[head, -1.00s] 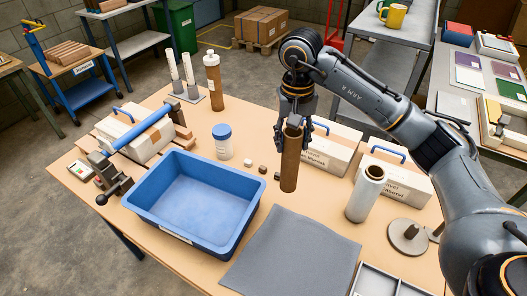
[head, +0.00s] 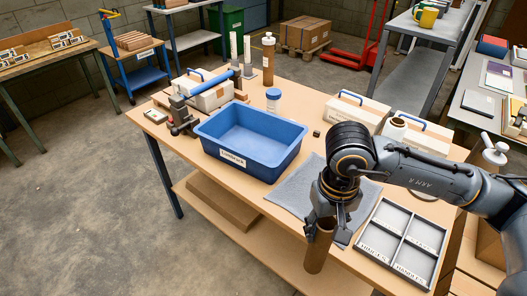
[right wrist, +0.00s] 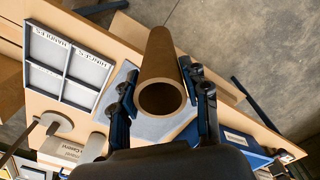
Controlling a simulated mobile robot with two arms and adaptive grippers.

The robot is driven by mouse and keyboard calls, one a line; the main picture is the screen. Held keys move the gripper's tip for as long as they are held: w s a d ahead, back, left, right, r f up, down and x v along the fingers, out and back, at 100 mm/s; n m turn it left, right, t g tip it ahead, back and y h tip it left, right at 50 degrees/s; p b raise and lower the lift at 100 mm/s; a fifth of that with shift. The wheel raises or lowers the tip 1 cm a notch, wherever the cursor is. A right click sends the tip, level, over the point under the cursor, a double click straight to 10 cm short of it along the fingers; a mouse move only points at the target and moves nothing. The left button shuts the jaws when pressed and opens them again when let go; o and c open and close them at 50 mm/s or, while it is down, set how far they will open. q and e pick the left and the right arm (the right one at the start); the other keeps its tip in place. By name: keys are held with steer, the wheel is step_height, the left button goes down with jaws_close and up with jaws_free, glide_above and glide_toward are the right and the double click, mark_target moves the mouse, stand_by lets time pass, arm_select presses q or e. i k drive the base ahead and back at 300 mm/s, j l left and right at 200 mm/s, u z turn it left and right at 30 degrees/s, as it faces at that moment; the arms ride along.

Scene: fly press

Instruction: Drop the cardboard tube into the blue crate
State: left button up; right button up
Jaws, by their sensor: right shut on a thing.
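The brown cardboard tube (head: 317,252) hangs upright from my right gripper (head: 326,222), which is shut on its upper end. In the head view the tube overlaps the table's front edge, to the right of and nearer than the blue crate. The right wrist view shows the open end of the tube (right wrist: 160,62) between the fingers of my right gripper (right wrist: 163,92). The blue crate (head: 268,166) stands on the table with its label facing front, and its visible interior looks empty. A blue part of it shows at the lower right of the wrist view (right wrist: 248,150). My left gripper is out of view.
A grey mat (head: 289,198) lies right of the crate. A grey divided tray (head: 386,257) is at the table's right. A press (head: 181,112) stands left of the crate.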

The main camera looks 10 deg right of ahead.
mark_target(256, 150)
steer(key=i+j+z, duration=0.1)
steer(key=z, duration=0.5)
steer(key=i+j+z, duration=0.2)
steer(key=j, duration=0.25)
steer(key=j+z, duration=0.25)
steer(key=j, duration=0.15)
